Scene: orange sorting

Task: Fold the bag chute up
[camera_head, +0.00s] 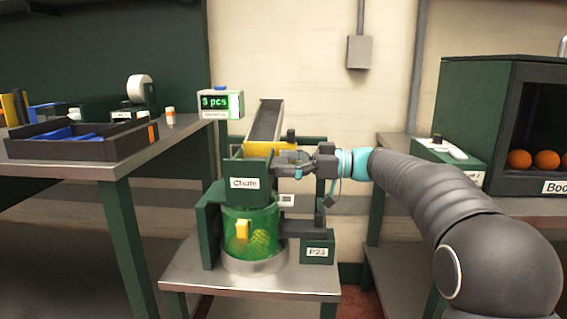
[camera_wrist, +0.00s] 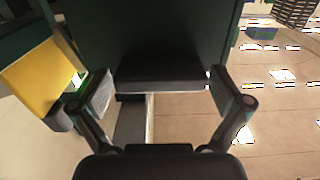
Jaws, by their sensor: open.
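The bag chute (camera_head: 246,172) is a dark green part labelled "Chute", standing above a green mesh bag (camera_head: 250,236) with orange contents and a yellow tag. My gripper (camera_head: 283,171) is at the chute's right side in the head view. In the wrist view my gripper (camera_wrist: 160,85) is open, its two fingers spread either side of the dark lower edge of a green panel (camera_wrist: 150,40). The panel appears to be part of the chute. I cannot tell whether the fingers touch it.
A sloped grey ramp (camera_head: 265,122) and a counter reading "3 pcs" (camera_head: 220,104) stand behind. A "P23" block (camera_head: 317,251) is right of the bag. A workbench with a dark tray (camera_head: 85,148) is left. A green booth (camera_head: 505,110) with oranges is right.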

